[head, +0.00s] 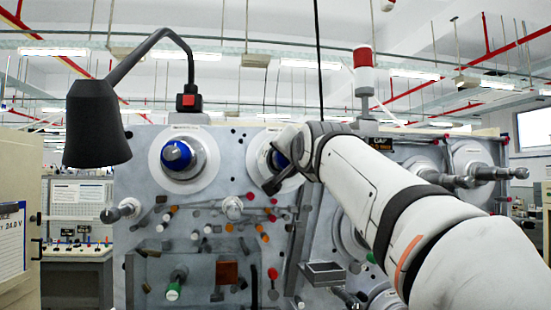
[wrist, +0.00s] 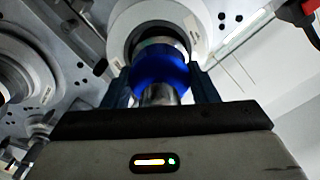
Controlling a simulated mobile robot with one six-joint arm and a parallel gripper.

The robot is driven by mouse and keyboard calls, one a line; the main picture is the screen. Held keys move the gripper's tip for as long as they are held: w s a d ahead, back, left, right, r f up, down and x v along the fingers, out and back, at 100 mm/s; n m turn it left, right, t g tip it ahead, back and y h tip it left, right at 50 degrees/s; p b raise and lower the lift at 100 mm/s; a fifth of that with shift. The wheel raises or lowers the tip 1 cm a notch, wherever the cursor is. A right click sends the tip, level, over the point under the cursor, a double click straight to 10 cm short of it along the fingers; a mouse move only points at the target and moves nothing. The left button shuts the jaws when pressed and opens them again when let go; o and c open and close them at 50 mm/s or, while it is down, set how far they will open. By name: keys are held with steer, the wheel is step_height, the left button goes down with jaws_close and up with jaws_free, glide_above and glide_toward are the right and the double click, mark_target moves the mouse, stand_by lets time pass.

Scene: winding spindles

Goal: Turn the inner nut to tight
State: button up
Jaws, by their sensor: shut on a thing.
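The right blue nut (head: 279,160) is partly hidden by my gripper (head: 277,172). In the wrist view this blue nut (wrist: 160,73) sits around a metal shaft (wrist: 159,95), in front of a pale flange (wrist: 186,14). My gripper's two dark fingers (wrist: 160,80) stand on either side of the nut, shut on it. Whether the nut is tight cannot be seen.
A black lamp (head: 95,125) hangs at the left. Several small coloured knobs and levers cover the grey panel (head: 215,265) below the spindles. Metal shafts (head: 480,174) stick out at the right, beyond my arm. Another round flange (wrist: 12,78) shows at the wrist view's left.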

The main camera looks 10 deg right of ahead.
steer(key=m+b, duration=0.1)
steer(key=m, duration=0.4)
steer(key=shift+f+m, duration=0.1)
steer(key=shift+m, duration=0.3)
steer(key=m+b, duration=0.1)
steer(key=m, duration=1)
steer(key=shift+m, duration=0.3)
steer(key=m, duration=0.5)
steer(key=shift+m+b, duration=0.4)
steer(key=o, duration=1)
